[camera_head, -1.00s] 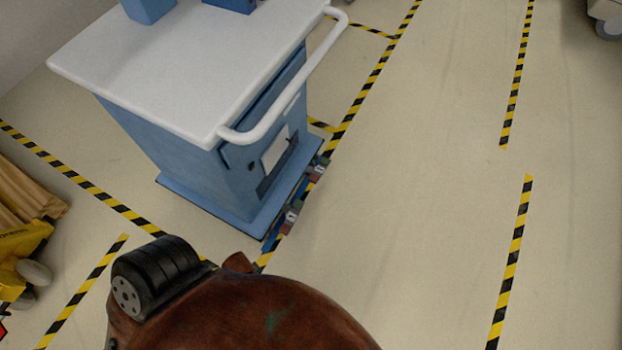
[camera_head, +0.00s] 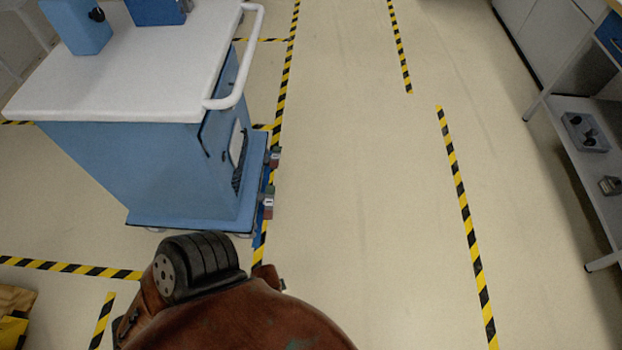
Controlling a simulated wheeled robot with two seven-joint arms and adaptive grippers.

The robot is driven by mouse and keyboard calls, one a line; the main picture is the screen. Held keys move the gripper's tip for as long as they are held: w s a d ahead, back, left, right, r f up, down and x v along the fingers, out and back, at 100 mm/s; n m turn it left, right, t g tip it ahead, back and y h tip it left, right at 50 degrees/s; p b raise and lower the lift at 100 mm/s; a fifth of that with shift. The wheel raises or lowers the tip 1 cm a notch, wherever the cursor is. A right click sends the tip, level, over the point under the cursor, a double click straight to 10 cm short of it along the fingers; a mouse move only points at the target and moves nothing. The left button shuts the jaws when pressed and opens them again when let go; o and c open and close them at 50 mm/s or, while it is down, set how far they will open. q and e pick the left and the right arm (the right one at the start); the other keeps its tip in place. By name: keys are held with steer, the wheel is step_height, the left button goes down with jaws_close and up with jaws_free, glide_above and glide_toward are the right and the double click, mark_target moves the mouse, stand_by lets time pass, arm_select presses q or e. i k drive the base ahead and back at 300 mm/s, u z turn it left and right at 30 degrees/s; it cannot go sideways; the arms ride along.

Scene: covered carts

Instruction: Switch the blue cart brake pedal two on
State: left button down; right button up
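The blue cart (camera_head: 140,165) with a white top (camera_head: 130,75) and a white push handle (camera_head: 247,70) stands at the upper left. Along the right side of its base are small pedals: one grey and red pedal (camera_head: 267,202) nearer me, and another (camera_head: 274,158) farther back. I cannot tell which of them is pedal two, nor their on or off position. Neither of my grippers is in view. My own brown body with a black wheel-like part fills the bottom middle.
Yellow and black floor tape (camera_head: 462,200) marks lanes. The floor (camera_head: 350,180) right of the cart is clear. A shelf rack (camera_head: 585,150) with grey items stands at the right edge. Blue boxes (camera_head: 80,27) sit on the cart top. A yellow object (camera_head: 14,325) is at the lower left.

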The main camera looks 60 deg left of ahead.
mark_target(275, 157)
steer(key=z, duration=0.3)
steer(key=k, duration=0.4)
steer(key=z, duration=0.15)
steer(key=i, duration=1.1)
steer(key=u, duration=0.95)
steer(key=i, duration=0.9)
steer(key=u, duration=1.3)
steer(key=i, duration=0.35)
steer(key=u, duration=0.4)
